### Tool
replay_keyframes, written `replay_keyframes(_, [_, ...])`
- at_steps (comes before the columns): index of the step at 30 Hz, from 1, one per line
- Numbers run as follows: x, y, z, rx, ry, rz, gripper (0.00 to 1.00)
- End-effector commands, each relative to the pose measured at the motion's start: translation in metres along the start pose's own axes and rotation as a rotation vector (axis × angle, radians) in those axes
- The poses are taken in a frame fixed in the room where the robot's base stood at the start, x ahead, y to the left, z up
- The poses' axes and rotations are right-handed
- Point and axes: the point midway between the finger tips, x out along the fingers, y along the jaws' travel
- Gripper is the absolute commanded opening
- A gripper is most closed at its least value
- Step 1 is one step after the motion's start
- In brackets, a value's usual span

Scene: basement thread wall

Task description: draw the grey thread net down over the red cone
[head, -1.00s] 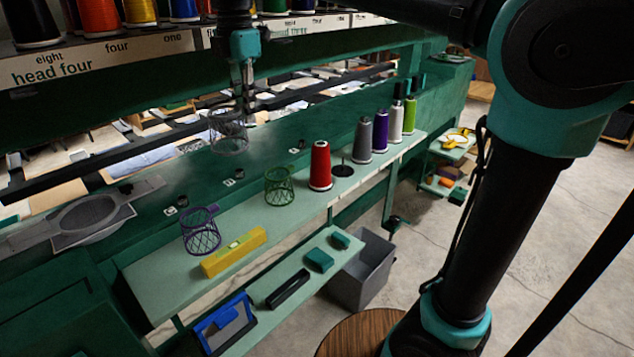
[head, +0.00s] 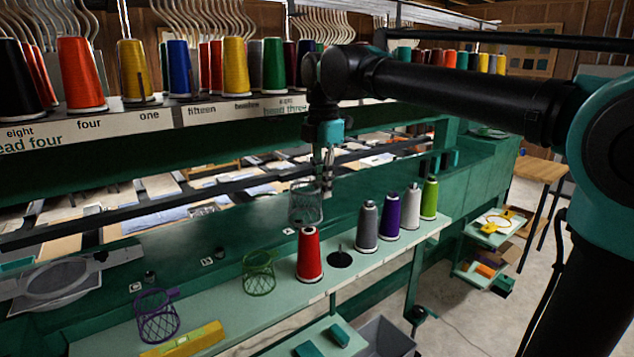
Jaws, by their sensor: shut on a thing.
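The red cone (head: 309,258) stands upright on the pale green shelf, with nothing over it. My gripper (head: 328,180) points down and is shut on the grey thread net (head: 305,203), an open wire-like cylinder. The net hangs upright, just above the red cone's tip in the picture. Whether it is straight over the cone or somewhat behind it, I cannot tell. The fingertips are small and dark here, so the exact grip on the net's rim is hard to see.
Right of the red cone are an empty spindle disc (head: 340,259), then grey (head: 367,227), purple (head: 389,217), white (head: 411,206) and lime (head: 429,197) cones. Left are a green net (head: 259,273), a purple net (head: 157,316) and a yellow level (head: 183,341). A thread rack (head: 222,112) runs above.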

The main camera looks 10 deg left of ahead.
Motion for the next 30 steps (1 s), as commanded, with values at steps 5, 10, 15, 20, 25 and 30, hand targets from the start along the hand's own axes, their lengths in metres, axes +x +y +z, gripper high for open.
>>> replay_keyframes(5, [0.006, 0.000, 0.002, 0.001, 0.000, 0.000, 0.02])
replay_keyframes(10, [0.018, 0.000, 0.002, 0.001, 0.000, 0.000, 0.02])
replay_keyframes(15, [0.034, 0.000, 0.002, 0.001, 0.000, 0.000, 0.02])
replay_keyframes(20, [0.049, 0.000, 0.002, 0.001, 0.000, 0.000, 0.02])
replay_keyframes(25, [0.064, 0.000, 0.002, 0.001, 0.000, 0.000, 0.02])
replay_keyframes(30, [0.079, 0.000, 0.002, 0.001, 0.000, 0.000, 0.02])
